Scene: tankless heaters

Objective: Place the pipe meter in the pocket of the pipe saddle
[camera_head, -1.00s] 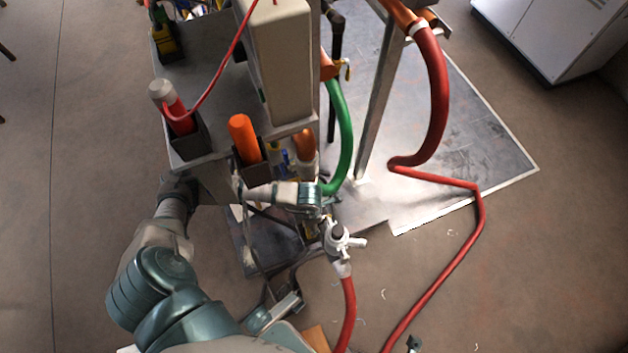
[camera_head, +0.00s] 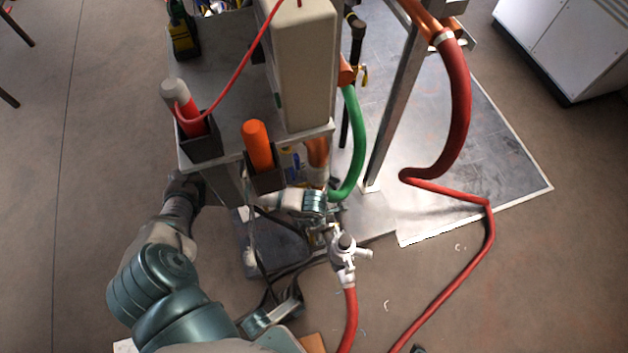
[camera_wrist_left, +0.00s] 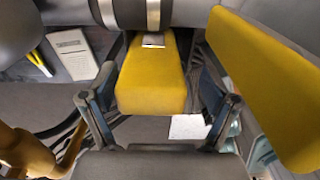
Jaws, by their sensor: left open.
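In the left wrist view my left gripper (camera_wrist_left: 157,112) is open. A yellow block (camera_wrist_left: 152,75) lies between its fingers, with dark and white bands at its top; whether the fingers touch it is not clear. I cannot tell whether this block is the pipe meter. In the head view my left arm (camera_head: 152,280) comes in from the lower left and bends up towards the cart. Its fingers cannot be made out there. I cannot identify the pipe saddle or its pocket with certainty.
A metal cart (camera_head: 222,85) carries a beige box (camera_head: 303,65) and dark pockets with an orange cylinder (camera_head: 257,145) and a red one (camera_head: 188,108). A white valve (camera_head: 345,250) with a red hose stands before it. A larger yellow panel (camera_wrist_left: 265,85) is at right.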

